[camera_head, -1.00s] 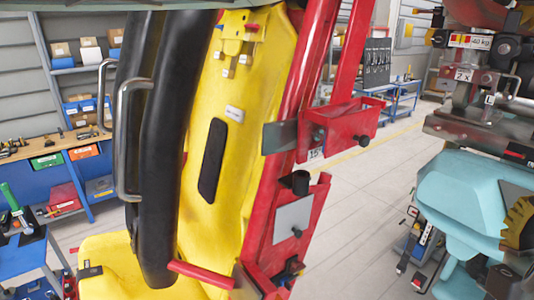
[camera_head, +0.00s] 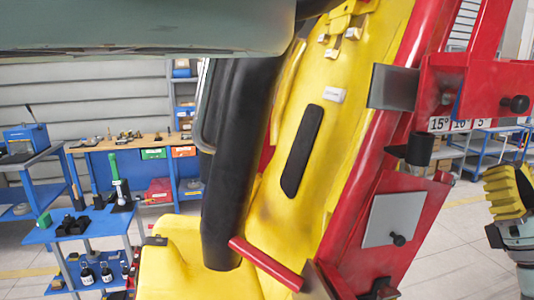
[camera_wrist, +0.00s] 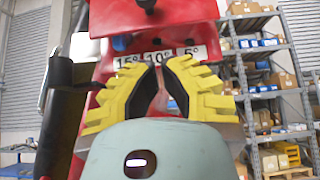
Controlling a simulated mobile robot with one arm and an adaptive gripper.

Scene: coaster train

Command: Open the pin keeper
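A red seat frame stands beside the yellow seat shell (camera_head: 345,130) in the head view. Its upper red bracket (camera_head: 470,75) has a grey plate (camera_head: 394,88) at its left and a black knob (camera_head: 516,104). A lower red bracket (camera_head: 420,215) carries a grey plate (camera_head: 392,220) with a small black knob and a dark cylinder above it. I cannot tell which part is the pin keeper. My gripper (camera_head: 508,192) is at the right edge, apart from the brackets. In the wrist view, its yellow fingers (camera_wrist: 162,68) are parted and empty, in front of labels 15°, 10° and 5°.
A black padded restraint (camera_head: 235,160) stands left of the seat. A blue cart (camera_head: 85,228) with bottles and a workbench (camera_head: 130,145) are behind at left. Shelving (camera_wrist: 265,80) stands at the right of the wrist view. Open floor lies at right.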

